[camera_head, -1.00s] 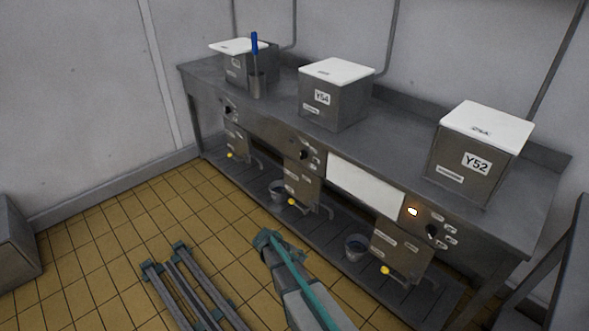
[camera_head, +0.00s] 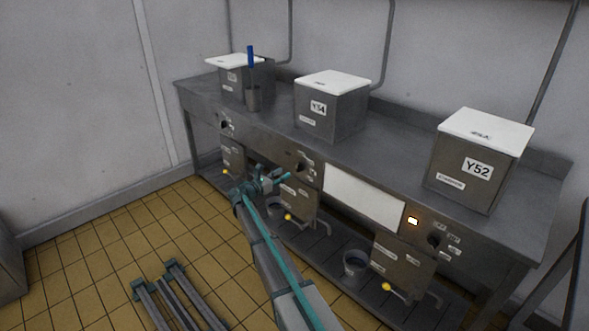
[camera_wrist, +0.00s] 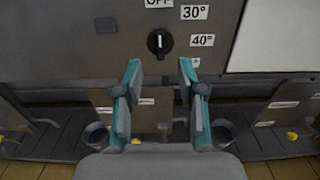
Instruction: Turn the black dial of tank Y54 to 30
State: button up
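Tank Y54 (camera_head: 325,113) is a steel box with a white lid, in the middle of the bench. Its black dial (camera_head: 301,167) is on the front panel below it. In the wrist view the black dial (camera_wrist: 160,43) is just ahead of my gripper, with its white mark about upright, towards the OFF label (camera_wrist: 159,2). The 30° label (camera_wrist: 194,12) is to the upper right and the 40° label (camera_wrist: 202,40) to the right. My gripper (camera_wrist: 160,75) is open and empty. Its teal fingers are apart, below the dial, and not touching it.
Tank Y52 (camera_head: 475,165) stands at the right, with a lit orange lamp (camera_head: 413,221) below it. Another tank (camera_head: 240,84) and a blue-handled tool (camera_head: 250,58) in a holder are at the left. Buckets (camera_head: 355,264) sit on the lower shelf. The floor at left is mostly clear.

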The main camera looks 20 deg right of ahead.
aim_at(297, 166)
jog(key=x, duration=0.8)
jog(key=shift+d, duration=0.1)
jog(key=shift+c, duration=0.2)
grip_shut()
